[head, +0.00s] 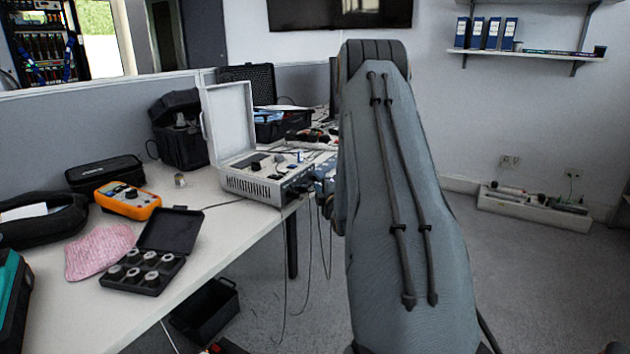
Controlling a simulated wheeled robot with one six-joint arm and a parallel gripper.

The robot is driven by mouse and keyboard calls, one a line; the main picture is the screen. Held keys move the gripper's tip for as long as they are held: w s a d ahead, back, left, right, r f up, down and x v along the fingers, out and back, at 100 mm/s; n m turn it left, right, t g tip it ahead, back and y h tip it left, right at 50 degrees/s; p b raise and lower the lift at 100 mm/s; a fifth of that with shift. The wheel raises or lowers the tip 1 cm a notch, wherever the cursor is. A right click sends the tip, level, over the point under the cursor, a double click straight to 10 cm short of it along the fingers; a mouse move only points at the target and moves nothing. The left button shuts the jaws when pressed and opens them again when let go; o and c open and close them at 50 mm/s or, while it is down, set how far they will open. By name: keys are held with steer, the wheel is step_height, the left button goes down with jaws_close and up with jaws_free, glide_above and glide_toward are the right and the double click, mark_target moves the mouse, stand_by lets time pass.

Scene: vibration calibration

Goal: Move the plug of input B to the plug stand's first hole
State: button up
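A light-grey calibration instrument (262,182) with its lid (229,122) raised stands at the right end of the white table. Dark connectors and cables show at its right side, close to my arm, and cables hang down past the table edge. I cannot tell which plug is input B. I cannot make out the plug stand or its holes. My large grey arm link rises through the middle of the view and covers what lies behind it.
On the table (215,236) are an open black case (143,284) with several round metal pieces, a pink cloth (99,250), an orange meter (128,200) and black bags. A black bin (208,312) is below. Open floor (540,290) lies to the right.

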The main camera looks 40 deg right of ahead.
jaws_close()
steer(key=shift+s+d, duration=0.35)
steer(key=shift+s, duration=0.45)
stand_by(1.2)
steer(key=shift+s+d+p, duration=0.2)
steer(key=shift+s+d, duration=0.1)
steer(key=shift+s, duration=0.5)
steer(key=shift+s+d+p, duration=0.2)
steer(key=shift+s+d, duration=0.1)
steer(key=shift+s, duration=0.45)
